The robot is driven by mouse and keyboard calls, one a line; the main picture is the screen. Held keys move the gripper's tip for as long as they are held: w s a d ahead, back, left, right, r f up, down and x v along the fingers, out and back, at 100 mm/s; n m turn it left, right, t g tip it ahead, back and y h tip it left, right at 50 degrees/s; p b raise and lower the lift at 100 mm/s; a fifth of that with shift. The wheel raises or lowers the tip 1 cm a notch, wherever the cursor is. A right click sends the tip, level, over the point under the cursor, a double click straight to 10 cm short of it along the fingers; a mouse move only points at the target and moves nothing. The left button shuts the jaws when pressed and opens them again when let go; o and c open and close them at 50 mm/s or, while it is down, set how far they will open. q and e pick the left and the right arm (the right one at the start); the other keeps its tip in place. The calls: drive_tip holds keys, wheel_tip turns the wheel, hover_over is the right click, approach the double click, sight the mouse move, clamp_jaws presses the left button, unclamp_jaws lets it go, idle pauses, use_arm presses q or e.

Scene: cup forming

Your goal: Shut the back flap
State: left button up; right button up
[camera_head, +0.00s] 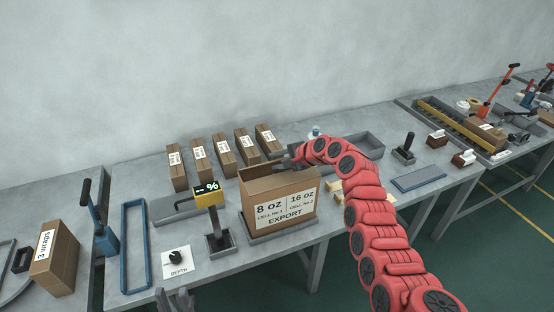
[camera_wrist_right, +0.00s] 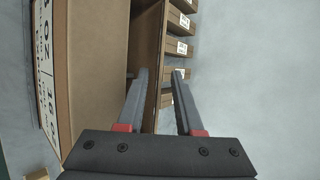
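A brown carton (camera_head: 282,205) marked "8 oz, 16 oz, EXPORT" stands on a grey base at the middle of the bench. In the right wrist view its top panel (camera_wrist_right: 95,70) lies beside a narrow dark gap. A brown panel at the rear edge, seemingly the back flap (camera_wrist_right: 149,40), stands up past that gap. My right gripper (camera_head: 288,162) is at the rear right of the carton; in its wrist view the fingers (camera_wrist_right: 160,80) are apart, near the raised panel, with no clear grip on it. My left gripper (camera_head: 176,300) barely shows at the bottom edge; its opening is unclear.
Several small labelled cartons (camera_head: 222,155) stand in a row behind. A yellow "%" display (camera_head: 209,194) and a depth knob plate (camera_head: 178,260) are to the left. A grey tray (camera_head: 362,143) and a blue-edged mat (camera_head: 418,179) lie to the right.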

drive_tip(key=shift+a+f, duration=0.1)
clamp_jaws()
idle(1.5)
